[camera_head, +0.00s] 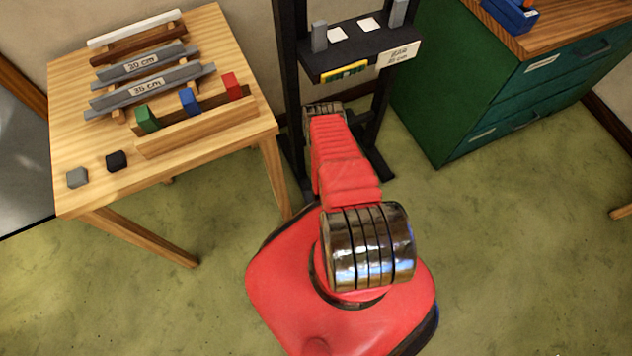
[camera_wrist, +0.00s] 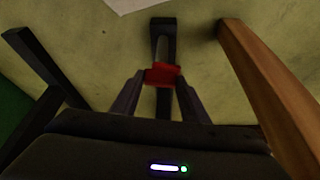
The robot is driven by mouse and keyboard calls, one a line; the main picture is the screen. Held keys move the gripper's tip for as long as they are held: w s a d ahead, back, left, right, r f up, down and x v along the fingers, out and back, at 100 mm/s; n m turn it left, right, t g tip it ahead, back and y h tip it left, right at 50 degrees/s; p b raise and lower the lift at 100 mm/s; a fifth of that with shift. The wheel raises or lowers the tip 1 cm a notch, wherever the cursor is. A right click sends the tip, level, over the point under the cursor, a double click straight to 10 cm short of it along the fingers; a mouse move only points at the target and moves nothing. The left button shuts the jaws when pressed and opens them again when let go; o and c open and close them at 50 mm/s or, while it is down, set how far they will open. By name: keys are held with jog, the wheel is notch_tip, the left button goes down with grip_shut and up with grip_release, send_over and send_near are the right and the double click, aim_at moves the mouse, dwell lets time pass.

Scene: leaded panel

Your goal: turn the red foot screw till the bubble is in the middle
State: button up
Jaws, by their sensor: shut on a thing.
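In the wrist view my gripper (camera_wrist: 162,80) is shut on the red foot screw (camera_wrist: 162,72), with one dark finger on each side of it. The screw sits on a dark foot bar (camera_wrist: 163,28) near the floor. In the head view my red arm reaches to the black stand (camera_head: 293,75), and my gripper and the screw are hidden behind it. A yellow-green level strip (camera_head: 345,71) sits on the front of the stand's black shelf (camera_head: 350,58). Its bubble is too small to make out.
A green drawer cabinet (camera_head: 450,80) stands at right. A wooden leg (camera_wrist: 265,85) is close to my gripper's right. Open floor lies around my base.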

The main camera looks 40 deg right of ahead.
jog(key=o, duration=1.1)
jog(key=shift+c, duration=0.2)
jog(key=v, duration=1.3)
jog(key=shift+s+r, duration=0.2)
jog(key=shift+r, duration=0.1)
jog(key=shift+s, duration=0.1)
